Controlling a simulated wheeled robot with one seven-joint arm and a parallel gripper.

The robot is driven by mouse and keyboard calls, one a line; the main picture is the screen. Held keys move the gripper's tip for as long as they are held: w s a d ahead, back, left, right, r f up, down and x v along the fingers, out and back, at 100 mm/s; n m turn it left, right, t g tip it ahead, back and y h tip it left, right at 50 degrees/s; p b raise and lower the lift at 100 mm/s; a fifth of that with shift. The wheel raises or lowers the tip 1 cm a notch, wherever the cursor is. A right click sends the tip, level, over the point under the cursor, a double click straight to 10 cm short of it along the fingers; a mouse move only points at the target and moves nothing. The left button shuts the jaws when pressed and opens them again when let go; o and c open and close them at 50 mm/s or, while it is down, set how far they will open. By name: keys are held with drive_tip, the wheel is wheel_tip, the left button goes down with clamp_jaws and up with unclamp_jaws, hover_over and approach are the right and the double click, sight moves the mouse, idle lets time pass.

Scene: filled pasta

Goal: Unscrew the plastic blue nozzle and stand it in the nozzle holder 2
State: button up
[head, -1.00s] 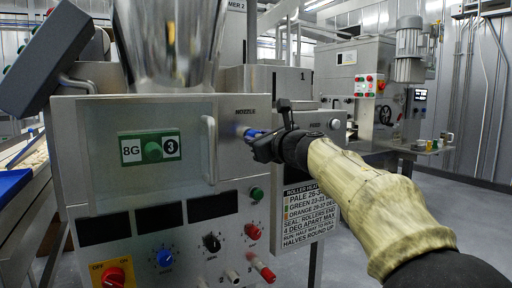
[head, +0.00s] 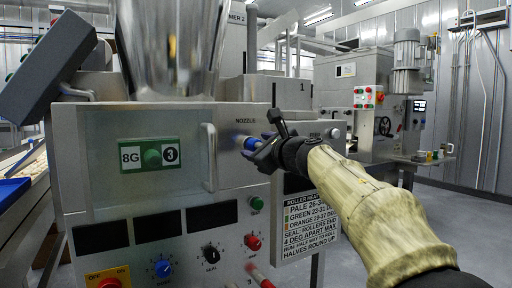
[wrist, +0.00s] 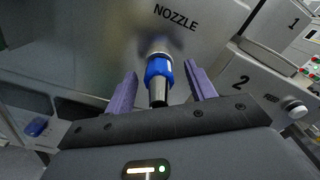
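The blue plastic nozzle (head: 250,143) sticks out of the machine's front, just right of a vertical handle, under the word NOZZLE. In the wrist view the nozzle (wrist: 158,72) has a blue collar and a metallic end and lies between my gripper's two purple fingers (wrist: 160,78). Gaps show on both sides of it, so the fingers are open and not touching it. In the head view my gripper (head: 266,148) is at the nozzle and partly covers it. A grey block marked 2 (wrist: 240,95) stands to the right in the wrist view; I cannot tell whether it is the holder.
A block marked 1 (head: 301,98) stands behind the nozzle. A metal handle (head: 209,157) is close on the left. Knobs and buttons (head: 211,254) are below. Open floor (head: 470,230) shows on the right.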

drive_tip(key=m+p, duration=0.3)
drive_tip(key=m, duration=0.2)
drive_tip(key=shift+r, duration=0.2)
drive_tip(key=m+p, duration=0.2)
drive_tip(key=m, duration=0.3)
drive_tip(key=shift+m+p, duration=0.3)
drive_tip(key=shift+p, duration=0.1)
drive_tip(key=shift+f+m, duration=0.3)
drive_tip(key=shift+m, duration=0.2)
